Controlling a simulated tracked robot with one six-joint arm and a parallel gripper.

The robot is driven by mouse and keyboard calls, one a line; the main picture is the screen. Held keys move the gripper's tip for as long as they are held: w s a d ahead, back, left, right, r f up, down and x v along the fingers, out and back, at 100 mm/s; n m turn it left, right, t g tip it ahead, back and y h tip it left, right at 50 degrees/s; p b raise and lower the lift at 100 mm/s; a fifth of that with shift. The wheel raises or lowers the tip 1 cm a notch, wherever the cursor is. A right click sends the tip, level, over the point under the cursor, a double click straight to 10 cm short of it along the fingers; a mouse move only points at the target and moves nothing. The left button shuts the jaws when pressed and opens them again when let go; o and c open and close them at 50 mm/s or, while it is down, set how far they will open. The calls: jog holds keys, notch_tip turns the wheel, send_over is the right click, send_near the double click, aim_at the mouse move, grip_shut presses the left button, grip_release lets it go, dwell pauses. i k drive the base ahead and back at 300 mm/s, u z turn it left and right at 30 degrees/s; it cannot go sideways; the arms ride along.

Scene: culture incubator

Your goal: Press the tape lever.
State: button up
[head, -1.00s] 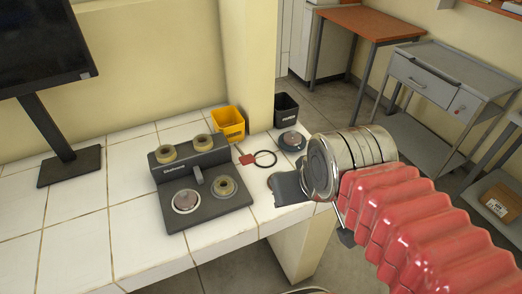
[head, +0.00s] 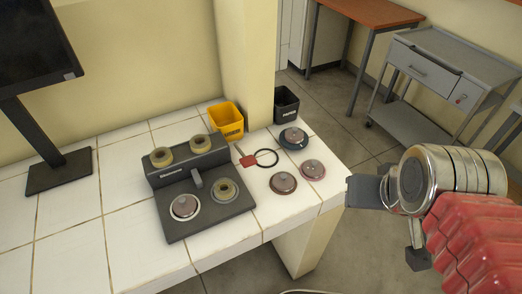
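The dark grey tape machine (head: 163,218) sits on the white tiled counter, with two tan tape rolls (head: 161,157) along its raised back. My gripper (head: 390,226) is to the right of the machine, past the counter's right edge. Its two dark fingers look spread apart, with nothing seen between them. It is clear of the lever.
Several knobbed discs (head: 283,183) lie on the counter right of the machine, beside a black ring with a red tag (head: 249,160). A yellow bin (head: 228,121) and a black bin (head: 287,105) stand behind. A monitor (head: 35,50) is at left. A grey cart (head: 440,75) stands beyond.

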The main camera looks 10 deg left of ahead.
aim_at(246, 161)
jog(key=z, duration=0.1)
jog(key=k, duration=0.85)
jog(key=u, duration=0.75)
jog(key=i, duration=1)
jog(key=u, duration=0.2)
